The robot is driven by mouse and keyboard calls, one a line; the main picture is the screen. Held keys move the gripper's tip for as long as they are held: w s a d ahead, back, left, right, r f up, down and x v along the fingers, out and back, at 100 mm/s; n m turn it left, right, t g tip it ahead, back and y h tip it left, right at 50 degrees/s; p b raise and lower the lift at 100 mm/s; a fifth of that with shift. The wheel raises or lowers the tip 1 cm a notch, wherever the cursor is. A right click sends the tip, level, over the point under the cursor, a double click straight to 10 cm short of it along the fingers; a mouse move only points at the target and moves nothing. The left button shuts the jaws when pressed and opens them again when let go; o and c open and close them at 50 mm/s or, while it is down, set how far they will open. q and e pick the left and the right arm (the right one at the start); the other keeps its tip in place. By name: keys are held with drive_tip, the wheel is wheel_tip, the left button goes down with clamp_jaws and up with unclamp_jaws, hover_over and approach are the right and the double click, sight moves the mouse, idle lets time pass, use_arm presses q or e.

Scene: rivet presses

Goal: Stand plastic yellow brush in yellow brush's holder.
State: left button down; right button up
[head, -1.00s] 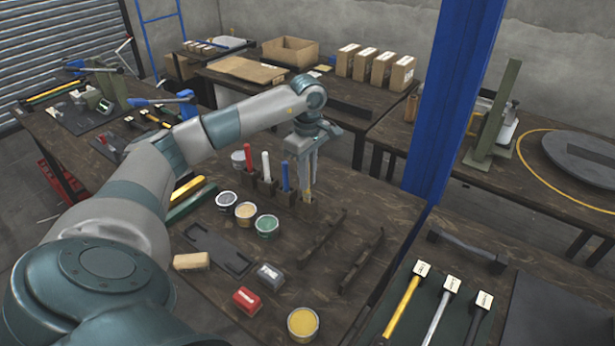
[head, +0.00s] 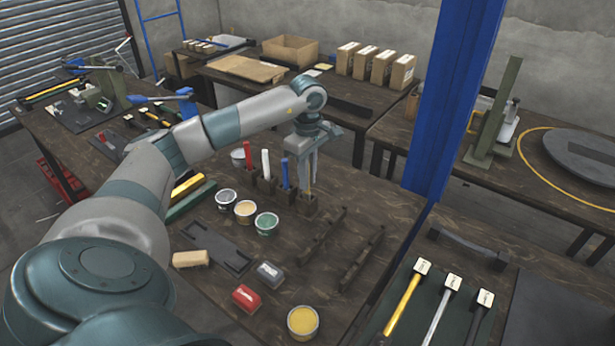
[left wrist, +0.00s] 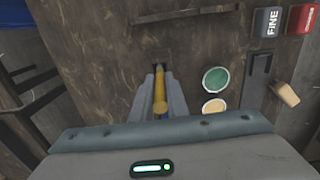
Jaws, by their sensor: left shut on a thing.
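The yellow brush (left wrist: 160,95) is held between the fingers of my left gripper (head: 308,176), which is shut on it. It points down, about upright. Its holder (head: 308,206) is a small brown block at the right end of a row of similar blocks. The brush's lower end is at the top of this holder, apparently within its opening; how deep it sits is hidden. In the left wrist view the fingers are on both sides of the brush, and the holder's dark opening (left wrist: 158,67) shows just beyond it. My right gripper is not in view.
Red (head: 248,156), white (head: 265,164) and blue (head: 286,174) brushes stand in neighbouring blocks, close left of my gripper. Open paint cans, such as the green one (head: 266,223), stand in front. Two dark rails (head: 322,237) lie to the right. A blue post (head: 440,100) rises beyond the table.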

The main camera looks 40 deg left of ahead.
use_arm(q)
drive_tip(key=shift+s+a+f+b, duration=0.2)
drive_tip(key=shift+s+f+b, duration=0.05)
drive_tip(key=shift+f+b, duration=0.4)
